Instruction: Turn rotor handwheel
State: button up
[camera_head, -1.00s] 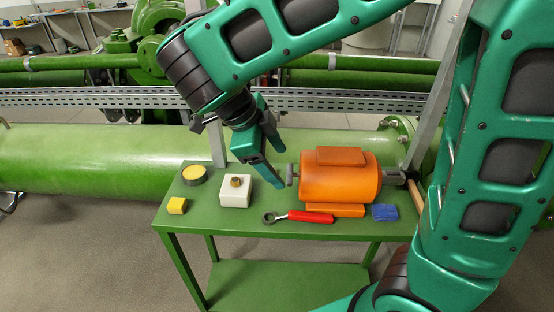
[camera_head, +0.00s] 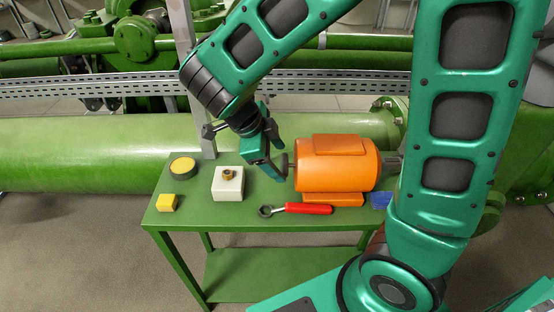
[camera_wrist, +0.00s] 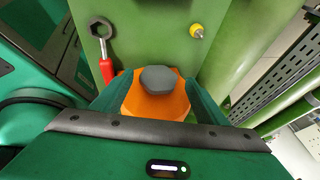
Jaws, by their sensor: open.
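The rotor handwheel is a small dark grey knob (camera_head: 285,166) on the left end of the orange motor (camera_head: 336,160), which lies on the green table (camera_head: 235,226). In the wrist view the handwheel (camera_wrist: 160,79) is a rounded grey shape in front of the orange motor body (camera_wrist: 155,106). My gripper (camera_head: 277,158) is at the handwheel end of the motor. In the wrist view my gripper (camera_wrist: 158,88) is open, with one finger on each side of the handwheel. I cannot tell whether either finger touches it.
A red-handled wrench (camera_head: 307,208) lies in front of the motor. A blue item (camera_head: 381,200) lies right. A large green pipe (camera_head: 70,152) runs behind.

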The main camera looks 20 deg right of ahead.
jog(key=shift+x, duration=0.8)
jog(key=shift+c, duration=0.7)
jog(key=c, duration=0.9)
jog(key=n+g+y, duration=0.1)
jog(key=g, duration=0.3)
jog(key=w+n+g+y, duration=0.1)
jog(key=g+y, duration=0.1)
jog(key=g, duration=0.2)
jog(key=w+d+f+n+g+y, duration=0.1)
jog(key=g, duration=0.3)
jog(key=shift+w+g+y, duration=0.25)
jog(key=shift+g+y, duration=0.05)
jog(key=shift+g, duration=0.1)
jog(key=shift+w+d+f+n+g+y, duration=0.1)
jog(key=shift+f+n+g+y, duration=0.15)
jog(key=shift+g, duration=0.75)
jog(key=shift+f+n+g+y, duration=0.2)
jog(key=shift+n+g, duration=0.15)
jog(key=shift+g, duration=0.65)
